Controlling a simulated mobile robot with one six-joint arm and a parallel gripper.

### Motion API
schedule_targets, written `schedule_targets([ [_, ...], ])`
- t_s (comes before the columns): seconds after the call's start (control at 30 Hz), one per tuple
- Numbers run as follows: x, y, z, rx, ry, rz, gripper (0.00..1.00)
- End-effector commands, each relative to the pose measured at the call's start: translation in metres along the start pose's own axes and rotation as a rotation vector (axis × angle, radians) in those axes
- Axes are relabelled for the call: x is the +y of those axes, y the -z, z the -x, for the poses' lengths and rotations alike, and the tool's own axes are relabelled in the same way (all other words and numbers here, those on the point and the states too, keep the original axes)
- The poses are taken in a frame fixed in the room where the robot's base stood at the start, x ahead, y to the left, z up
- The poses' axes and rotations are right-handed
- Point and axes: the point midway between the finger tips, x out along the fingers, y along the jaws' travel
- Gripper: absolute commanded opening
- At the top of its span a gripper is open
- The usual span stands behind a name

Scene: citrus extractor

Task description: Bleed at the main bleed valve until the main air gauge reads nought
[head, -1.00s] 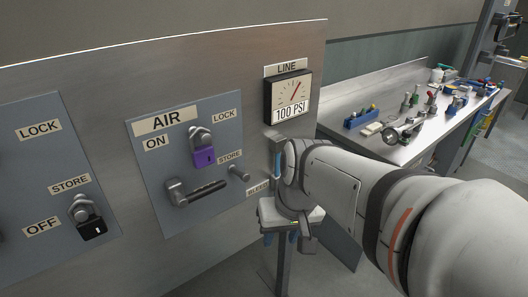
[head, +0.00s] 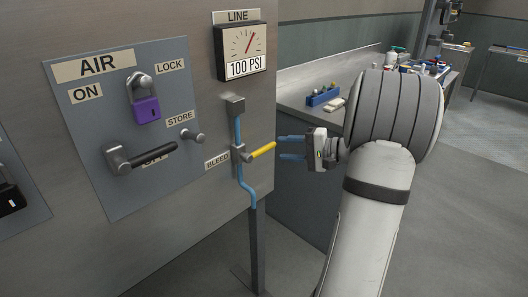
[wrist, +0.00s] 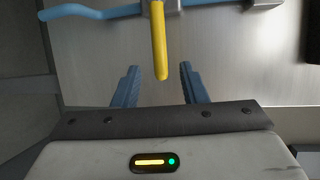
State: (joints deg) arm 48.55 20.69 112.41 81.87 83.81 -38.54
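The line gauge (head: 241,50) reads 100 PSI on the grey panel, under a LINE label. Below it a blue pipe (head: 247,194) carries the bleed valve (head: 238,153), beside a BLEED label (head: 217,161). The valve's yellow lever (head: 262,150) sticks out from the panel toward my gripper. My gripper (head: 279,148) is open, its blue fingers pointing at the lever, close to its tip. In the wrist view the yellow lever (wrist: 159,45) hangs between and just beyond the two open fingertips (wrist: 158,70), apparently untouched.
An AIR plate (head: 75,110) on the left carries a black-gripped handle (head: 152,154), a purple padlock (head: 146,109) and a STORE peg (head: 193,135). A workbench (head: 300,82) with tools stands behind my arm. A post (head: 257,250) stands below the valve.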

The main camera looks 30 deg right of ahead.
Motion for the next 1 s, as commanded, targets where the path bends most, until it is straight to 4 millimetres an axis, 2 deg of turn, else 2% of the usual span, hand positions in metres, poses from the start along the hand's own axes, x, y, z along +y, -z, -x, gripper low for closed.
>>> schedule_targets([
  [0.2,0.000,-0.002,-0.039,-0.007,-0.004,-0.002,0.39],
  [0.4,0.000,-0.002,-0.059,-0.005,-0.004,-0.002,0.39],
  [0.73,0.000,-0.002,-0.064,-0.005,-0.004,-0.002,0.39],
  [1.0,0.000,-0.003,-0.064,-0.005,-0.004,-0.002,0.17],
])
